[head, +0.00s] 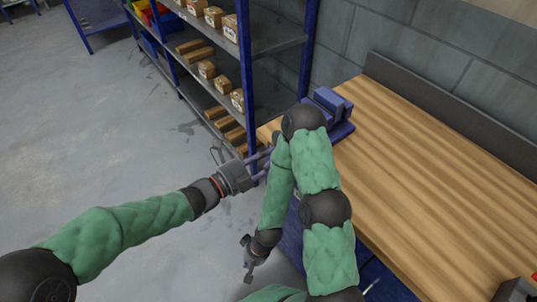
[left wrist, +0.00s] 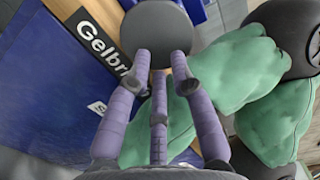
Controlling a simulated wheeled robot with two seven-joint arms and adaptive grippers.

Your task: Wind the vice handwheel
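The blue vice (head: 330,108) sits on the far left corner of the wooden bench, partly hidden behind my right arm's elbow. A round grey disc (left wrist: 158,30), which looks like its handwheel, fills the top middle of the left wrist view. In the head view the elbow hides most or all of it. My left gripper (head: 264,164) points at the bench's left end. In the left wrist view its purple fingers (left wrist: 160,68) are spread, tips by the disc's lower edge; contact cannot be told. My right gripper (head: 249,260) hangs low left of the bench; its fingers are too small to read.
My right arm's green links stand between the head camera and the vice, close to my left gripper. A shelf rack (head: 247,75) with boxes stands just beyond the bench's left end. The bench top (head: 430,150) is mostly bare. The floor (head: 90,130) at left is open.

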